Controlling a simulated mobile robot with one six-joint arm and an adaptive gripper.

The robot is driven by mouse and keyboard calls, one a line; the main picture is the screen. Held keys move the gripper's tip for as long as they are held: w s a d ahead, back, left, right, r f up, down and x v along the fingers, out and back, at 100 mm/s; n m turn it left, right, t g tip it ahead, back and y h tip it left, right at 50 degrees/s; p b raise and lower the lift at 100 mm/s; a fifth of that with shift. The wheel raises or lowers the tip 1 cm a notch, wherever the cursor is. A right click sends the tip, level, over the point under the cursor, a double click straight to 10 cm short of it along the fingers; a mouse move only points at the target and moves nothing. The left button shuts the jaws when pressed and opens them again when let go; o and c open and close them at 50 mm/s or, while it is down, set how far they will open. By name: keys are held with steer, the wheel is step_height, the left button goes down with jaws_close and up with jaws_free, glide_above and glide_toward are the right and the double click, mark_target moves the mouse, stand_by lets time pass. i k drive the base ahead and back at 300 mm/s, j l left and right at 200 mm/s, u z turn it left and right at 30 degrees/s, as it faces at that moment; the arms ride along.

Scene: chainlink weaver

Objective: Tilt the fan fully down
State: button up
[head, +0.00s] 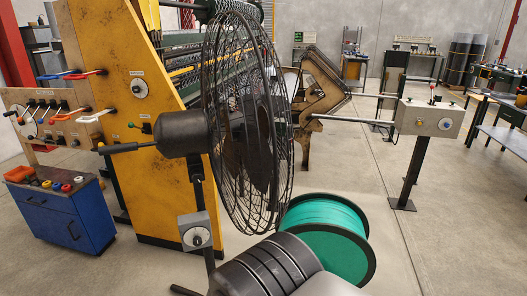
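The fan (247,125) stands in the middle of the head view. Its round wire cage is roughly upright and faces right, seen nearly from the side. The dark motor housing (183,133) sits behind the cage on the left. A black handle (125,147) sticks out from the housing to the left. A thin dark post (205,245) carries the fan, with a grey knob box (194,231) on it. My gripper is not in view, and nothing visible touches the fan or its handle.
A yellow machine (165,205) with a lever panel stands behind the fan at left, beside a blue cabinet (68,222). A green spool (325,235) lies right of the fan's base. A grey control box (430,118) stands on a post at right. Floor between them is open.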

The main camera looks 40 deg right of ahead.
mark_target(189, 134)
steer(key=i+j, duration=0.4)
steer(key=i, duration=0.2)
steer(key=i+j, duration=0.45)
steer(key=i+j+z, duration=0.1)
steer(key=i+j, duration=0.3)
steer(key=i, duration=0.3)
